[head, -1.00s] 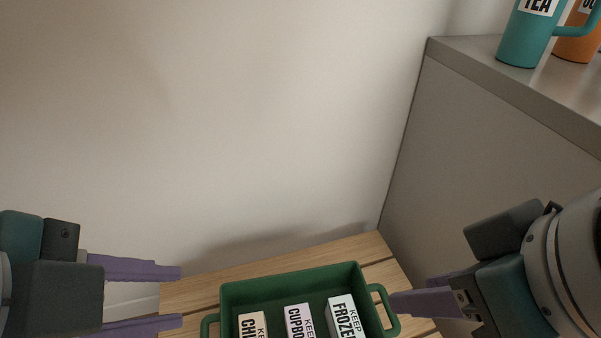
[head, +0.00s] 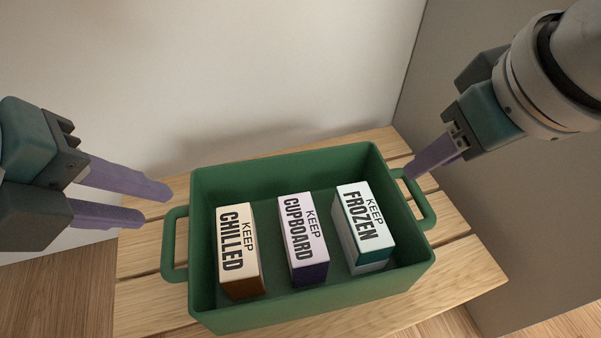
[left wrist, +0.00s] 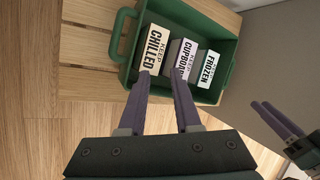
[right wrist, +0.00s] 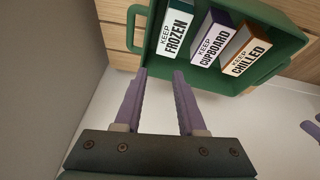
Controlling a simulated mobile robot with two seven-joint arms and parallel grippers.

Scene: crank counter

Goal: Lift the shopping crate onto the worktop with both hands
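The green shopping crate (head: 320,318) stands on a slatted wooden surface, holding three boxes: KEEP CHILLED (head: 238,245), KEEP CUPBOARD (head: 302,235) and KEEP FROZEN (head: 364,220). My left gripper (head: 155,205) is open and empty, just left of and above the crate's left handle (head: 170,245). My right gripper (head: 410,173) has its fingertips close to the right handle (head: 427,205); contact is hard to tell. In the right wrist view its fingers (right wrist: 161,73) are spread with nothing between them. The worktop's top is out of view.
The slatted wooden surface (head: 460,270) extends around the crate. A grey panel (head: 480,200) rises close on the right, near my right arm. A pale wall (head: 270,70) stands behind. Wooden floor (head: 60,290) shows at the lower left.

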